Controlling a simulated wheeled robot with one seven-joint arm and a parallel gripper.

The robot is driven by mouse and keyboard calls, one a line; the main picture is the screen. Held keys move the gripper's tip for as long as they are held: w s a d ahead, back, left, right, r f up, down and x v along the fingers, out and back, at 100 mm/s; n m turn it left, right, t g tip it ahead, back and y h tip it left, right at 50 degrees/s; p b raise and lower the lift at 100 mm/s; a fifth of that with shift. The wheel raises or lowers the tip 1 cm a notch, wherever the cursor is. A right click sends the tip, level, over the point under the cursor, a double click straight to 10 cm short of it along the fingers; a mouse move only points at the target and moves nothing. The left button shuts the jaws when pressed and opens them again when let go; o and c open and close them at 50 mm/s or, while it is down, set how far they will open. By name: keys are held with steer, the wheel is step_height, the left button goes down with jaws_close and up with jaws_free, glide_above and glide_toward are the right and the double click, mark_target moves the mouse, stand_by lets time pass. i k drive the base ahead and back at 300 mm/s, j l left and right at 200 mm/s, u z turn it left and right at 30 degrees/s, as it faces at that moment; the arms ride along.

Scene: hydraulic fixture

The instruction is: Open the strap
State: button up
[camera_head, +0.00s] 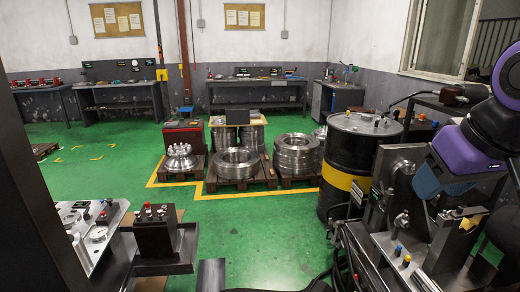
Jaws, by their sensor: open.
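I cannot pick out the strap with certainty. A grey metal fixture (398,168) with upright plates, bolts and small coloured knobs stands at the lower right, and a strap may be among its parts. My purple and black arm comes in from the right edge and hangs over this fixture, hiding part of it. I cannot make out my gripper's fingers in this view.
A black drum with a yellow band (346,160) stands just behind the fixture. A metal plate with fittings (92,236) is at the lower left, beside a dark block (157,230). Metal rings (238,163) sit on pallets. The green floor (255,225) between is clear.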

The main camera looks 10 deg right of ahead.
mark_target(469, 213)
steer(key=i+l+u, duration=0.1)
steer(key=i, duration=1.7)
steer(key=i+j+z, duration=0.1)
steer(key=i+z, duration=0.4)
steer(key=i+j+z, duration=0.2)
steer(key=z, duration=0.3)
steer(key=i+z, duration=0.1)
steer(key=z, duration=0.5)
steer(key=l+z, duration=0.25)
steer(key=z, duration=0.15)
steer(key=k+l+z, duration=0.1)
steer(key=l+z, duration=0.5)
steer(key=z, duration=0.15)
steer(key=l+z, duration=0.35)
steer(key=i+j, duration=0.05)
